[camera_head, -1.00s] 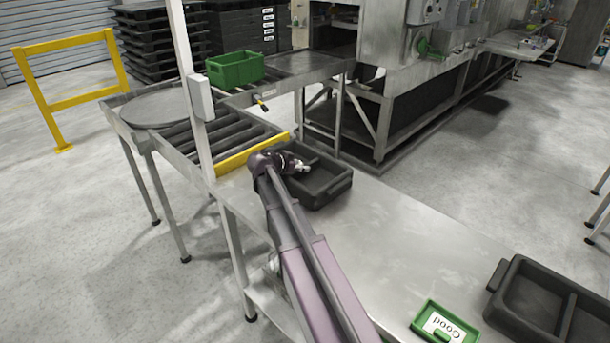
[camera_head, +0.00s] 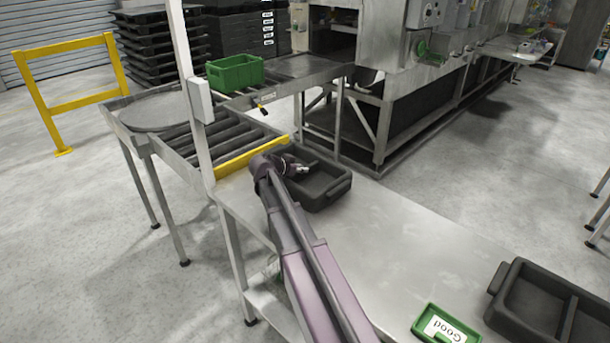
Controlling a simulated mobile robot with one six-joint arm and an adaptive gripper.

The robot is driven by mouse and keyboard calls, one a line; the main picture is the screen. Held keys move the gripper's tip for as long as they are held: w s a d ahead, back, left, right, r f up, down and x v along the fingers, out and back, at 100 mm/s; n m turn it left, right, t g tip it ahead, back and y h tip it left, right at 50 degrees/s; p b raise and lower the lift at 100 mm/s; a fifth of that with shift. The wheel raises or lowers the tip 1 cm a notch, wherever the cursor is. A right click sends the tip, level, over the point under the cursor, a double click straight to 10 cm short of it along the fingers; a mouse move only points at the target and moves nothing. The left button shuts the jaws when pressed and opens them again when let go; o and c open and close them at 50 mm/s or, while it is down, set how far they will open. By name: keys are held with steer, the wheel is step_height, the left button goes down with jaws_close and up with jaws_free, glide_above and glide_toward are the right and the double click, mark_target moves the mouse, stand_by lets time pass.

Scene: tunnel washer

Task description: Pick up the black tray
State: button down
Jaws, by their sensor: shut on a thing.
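A black tray (camera_head: 329,187) with a divider sits at the far end of the steel table, beside the yellow strip. My gripper (camera_head: 303,169) is at this tray, over its near left part, and is shut on it. My wrist hides part of the tray's left side and the exact grip point. I cannot tell whether the tray is lifted off the table. A second black tray (camera_head: 540,308), also divided, lies at the right front of the table, away from my gripper.
Beyond the yellow strip (camera_head: 250,156) is a roller conveyor (camera_head: 215,143) with a white post (camera_head: 194,90). A green crate (camera_head: 236,72) stands behind it. A large machine (camera_head: 400,70) is at the back.

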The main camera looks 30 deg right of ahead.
steer(key=shift+r, duration=0.1)
stand_by(0.3)
step_height(320, 180, up, 4)
steer(key=p, duration=0.4)
steer(key=s+d+p, duration=0.1)
steer(key=s+d, duration=0.1)
steer(key=d, duration=1.4)
steer(key=shift+r, duration=0.4)
steer(key=shift+s+a, duration=0.1)
step_height(320, 180, up, 14)
steer(key=p, duration=1.4)
steer(key=shift+s, duration=0.15)
